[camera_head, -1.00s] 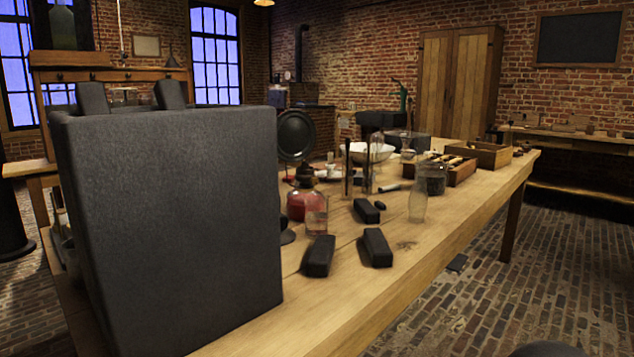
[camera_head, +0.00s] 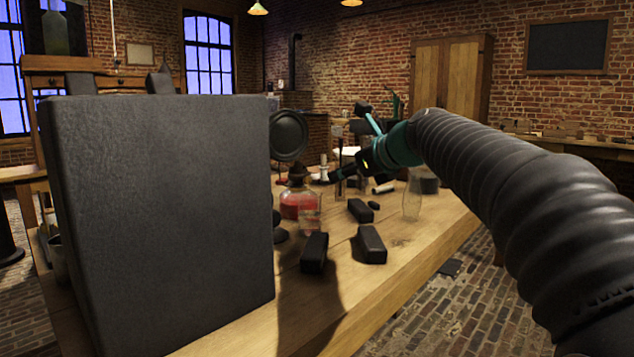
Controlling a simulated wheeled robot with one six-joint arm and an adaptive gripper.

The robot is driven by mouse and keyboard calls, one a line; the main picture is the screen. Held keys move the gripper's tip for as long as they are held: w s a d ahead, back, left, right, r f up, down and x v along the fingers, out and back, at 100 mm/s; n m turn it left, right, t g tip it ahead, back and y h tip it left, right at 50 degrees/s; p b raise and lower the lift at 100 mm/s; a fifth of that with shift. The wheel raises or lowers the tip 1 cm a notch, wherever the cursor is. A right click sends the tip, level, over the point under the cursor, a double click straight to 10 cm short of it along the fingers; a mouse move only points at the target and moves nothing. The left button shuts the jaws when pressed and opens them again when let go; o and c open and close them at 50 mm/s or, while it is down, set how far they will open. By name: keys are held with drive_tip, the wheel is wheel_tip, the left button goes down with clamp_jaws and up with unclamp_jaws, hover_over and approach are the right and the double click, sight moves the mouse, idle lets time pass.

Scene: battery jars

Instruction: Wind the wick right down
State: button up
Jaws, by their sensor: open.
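The oil lamp (camera_head: 299,204) stands on the wooden table, a round glass font of red liquid with a dark burner (camera_head: 297,176) on top. I cannot make out the wick or its winding knob at this size. My gripper (camera_head: 350,142) is at the end of my arm, which reaches in from the right. Its fingers are spread, pointing left over the table, to the right of the lamp and apart from it in the picture. I see nothing between the fingers. A small clear glass (camera_head: 310,221) stands in front of the lamp and covers part of it.
A large dark block (camera_head: 160,220) fills the left foreground. Dark bars (camera_head: 371,244) lie on the near table (camera_head: 350,290). A clear glass vessel (camera_head: 411,207) stands to their right. A round dark disc (camera_head: 289,136) is upright behind the lamp. My arm hides the table's far right.

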sight(308, 178)
drive_tip(key=shift+m+y, duration=0.3)
drive_tip(key=shift+m, duration=0.4)
drive_tip(key=x, duration=0.5)
drive_tip(key=r+x, duration=0.1)
drive_tip(key=x, duration=0.4)
drive_tip(key=w+x, duration=0.1)
drive_tip(key=x, duration=0.4)
drive_tip(key=shift+w+d+r, duration=0.1)
drive_tip(key=shift+d+r, duration=0.05)
drive_tip(key=shift+r, duration=0.15)
drive_tip(key=shift+c, duration=0.3)
clamp_jaws()
